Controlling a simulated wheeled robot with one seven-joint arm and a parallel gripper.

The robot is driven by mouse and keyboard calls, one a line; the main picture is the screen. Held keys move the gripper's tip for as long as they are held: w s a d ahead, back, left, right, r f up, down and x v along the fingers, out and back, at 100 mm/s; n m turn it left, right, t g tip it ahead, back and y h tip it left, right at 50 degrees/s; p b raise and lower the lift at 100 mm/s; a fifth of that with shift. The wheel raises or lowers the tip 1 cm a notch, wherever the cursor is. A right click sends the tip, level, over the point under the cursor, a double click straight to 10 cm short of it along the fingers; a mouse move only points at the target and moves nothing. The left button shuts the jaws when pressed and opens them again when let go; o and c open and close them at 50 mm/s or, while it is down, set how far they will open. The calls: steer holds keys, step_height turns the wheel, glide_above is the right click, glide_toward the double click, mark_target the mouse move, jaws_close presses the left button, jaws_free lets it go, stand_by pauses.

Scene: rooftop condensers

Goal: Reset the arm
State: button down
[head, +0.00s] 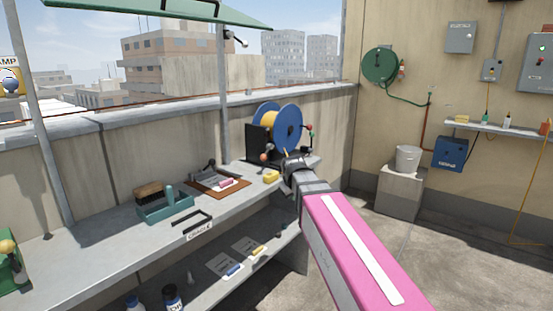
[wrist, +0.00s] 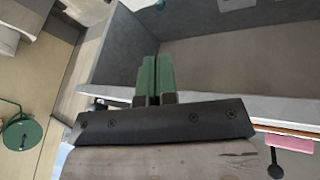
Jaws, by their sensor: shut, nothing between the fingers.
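My arm, pink with a white stripe, reaches from the lower right of the head view towards the far end of the grey workbench (head: 120,237). My gripper (head: 291,163) is at the bench's right end, in front of the reel stand and right of a yellow sponge (head: 271,176). In the wrist view the green fingers of my gripper (wrist: 152,78) are together, with nothing between them. I cannot tell from the head view how high the gripper is above the bench top.
A blue-and-yellow reel (head: 288,128) stands behind the gripper. A teal caddy (head: 168,207) and a brown board (head: 236,187) are on the bench. A lower shelf (head: 205,278) holds papers and bottles. Open floor (head: 400,255) lies right, before a bucket (head: 408,158) on a block.

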steer(key=s+d+f+m+g, duration=0.2)
steer(key=s+d+f, duration=0.2)
steer(key=f, duration=0.3)
steer(key=s+d+f+m+g, duration=0.1)
steer(key=s+d+f+m, duration=0.1)
steer(key=s+d+f, duration=0.2)
steer(key=s+d+f+m+g, duration=0.2)
steer(key=s+d+f, duration=0.2)
steer(key=s+f, duration=0.5)
step_height(320, 180, down, 3)
steer(key=shift+s+d+f+g, duration=0.15)
steer(key=shift+d+f+g, duration=0.05)
steer(key=shift+d+g, duration=0.15)
